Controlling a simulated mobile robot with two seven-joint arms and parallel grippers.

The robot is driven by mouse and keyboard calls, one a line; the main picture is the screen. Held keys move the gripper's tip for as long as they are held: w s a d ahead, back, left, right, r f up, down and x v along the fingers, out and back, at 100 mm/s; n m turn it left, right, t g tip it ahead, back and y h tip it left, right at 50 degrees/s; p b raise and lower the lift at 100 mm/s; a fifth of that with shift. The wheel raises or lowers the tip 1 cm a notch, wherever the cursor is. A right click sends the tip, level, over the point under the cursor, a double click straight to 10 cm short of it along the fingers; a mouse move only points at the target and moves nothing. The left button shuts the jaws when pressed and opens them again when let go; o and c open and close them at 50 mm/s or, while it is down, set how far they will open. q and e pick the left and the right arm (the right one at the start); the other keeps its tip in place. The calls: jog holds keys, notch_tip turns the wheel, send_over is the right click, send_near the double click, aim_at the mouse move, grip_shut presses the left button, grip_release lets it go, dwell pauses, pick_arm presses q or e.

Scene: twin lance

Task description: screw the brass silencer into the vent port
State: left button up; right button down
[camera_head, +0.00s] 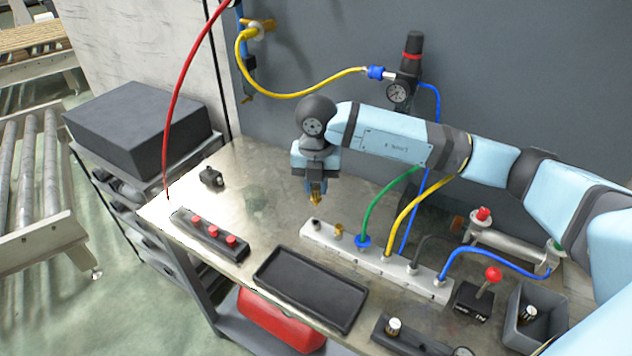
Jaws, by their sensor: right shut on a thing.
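My right gripper (316,188) points straight down above the left end of the white manifold block (350,258). It is shut on the small brass silencer (316,200), which shows below the fingers. An open dark port (316,222) sits on the manifold's left end, just below the silencer, with a gap between them; I take it for the vent port. A second brass fitting (339,230) sits in the port to the right. My left gripper is not in view.
Green, yellow, black and blue hoses rise from the manifold's other ports. An empty black tray (262,282) lies in front, with a red-button box (212,238) at left. A red-knobbed lever valve (489,283) and grey bin (510,330) stand at right. The table's back left is mostly clear.

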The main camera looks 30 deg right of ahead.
aim_at(316, 199)
jog(key=m, duration=0.5)
jog(key=shift+w+d, duration=0.2)
jog(key=shift+w, duration=0.2)
jog(key=shift+f+b, duration=1.9)
jog(key=shift+f, duration=0.95)
jog(key=shift+f+b, duration=1)
jog(key=shift+f, duration=0.3)
jog(key=c, duration=0.9)
grip_release()
